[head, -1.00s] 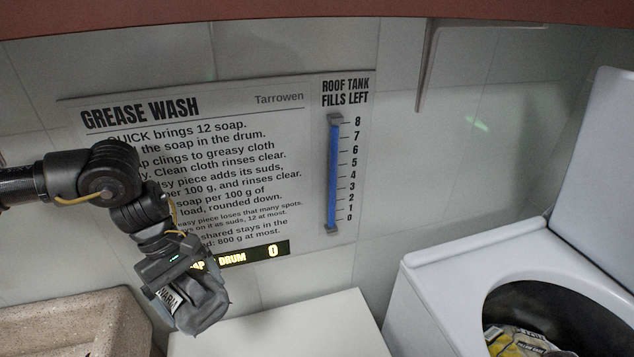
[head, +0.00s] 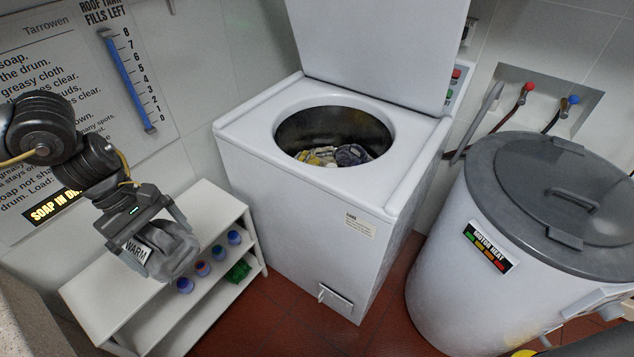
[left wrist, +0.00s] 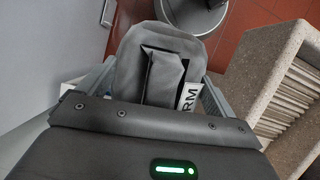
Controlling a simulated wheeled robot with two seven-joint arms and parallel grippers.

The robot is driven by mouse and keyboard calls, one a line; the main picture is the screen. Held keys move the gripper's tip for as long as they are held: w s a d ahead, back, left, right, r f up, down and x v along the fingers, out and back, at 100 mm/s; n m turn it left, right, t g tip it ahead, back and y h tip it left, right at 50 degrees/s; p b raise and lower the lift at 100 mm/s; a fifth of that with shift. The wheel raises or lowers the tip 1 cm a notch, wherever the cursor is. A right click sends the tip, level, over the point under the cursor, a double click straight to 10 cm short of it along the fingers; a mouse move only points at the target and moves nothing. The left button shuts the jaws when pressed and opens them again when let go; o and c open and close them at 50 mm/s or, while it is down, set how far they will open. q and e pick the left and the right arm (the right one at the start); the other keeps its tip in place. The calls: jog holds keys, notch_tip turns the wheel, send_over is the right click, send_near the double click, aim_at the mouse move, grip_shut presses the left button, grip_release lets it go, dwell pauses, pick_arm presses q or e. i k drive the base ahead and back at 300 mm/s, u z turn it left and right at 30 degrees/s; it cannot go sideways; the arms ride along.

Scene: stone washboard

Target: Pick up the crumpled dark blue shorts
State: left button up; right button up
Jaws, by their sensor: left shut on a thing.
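My left gripper (head: 152,238) is shut on a grey crumpled cloth piece (head: 172,256) with a white tag that reads WARM. It hangs in the air in front of the white shelf. In the left wrist view the grey cloth piece (left wrist: 150,50) sits between the fingers, with the tag at its right. A dark, slightly bluish crumpled cloth (head: 352,154) lies in the open drum of the washer beside yellowish and pale cloth (head: 322,155). I cannot tell whether it is the dark blue shorts. My right gripper is not in view.
The white washer (head: 300,215) stands with its lid up. A white shelf (head: 215,205) with several small jars is left of it. A grey-lidded white tub (head: 480,250) is at the right. A stone washboard (left wrist: 290,85) shows in the left wrist view. Red floor is clear between.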

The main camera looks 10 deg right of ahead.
aim_at(351, 155)
jog(key=z, duration=1)
jog(key=i, duration=0.9)
jog(key=z, duration=0.55)
